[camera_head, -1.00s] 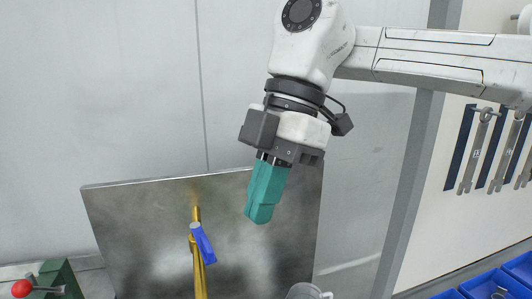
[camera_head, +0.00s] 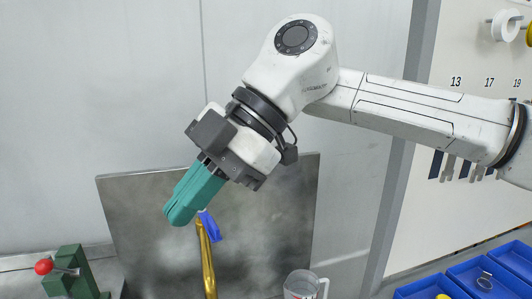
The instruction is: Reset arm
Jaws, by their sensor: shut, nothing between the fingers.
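My gripper (camera_head: 178,214) has teal fingers, shut together with nothing between them. It hangs tilted, pointing down and to the left, in front of the metal panel (camera_head: 275,230). In the picture its tips lie up and to the left of a brass pipe (camera_head: 208,265) with a blue lever handle (camera_head: 211,227). The fingers overlap the area by the pipe's top in the view; I cannot tell the distance between them in depth.
A green device with a red knob (camera_head: 44,266) stands at lower left. A clear jug (camera_head: 301,285) is at the bottom centre. Blue bins (camera_head: 478,283) sit at lower right. Wrenches (camera_head: 448,168) hang on the right wall, partly behind my arm. The upper left is clear.

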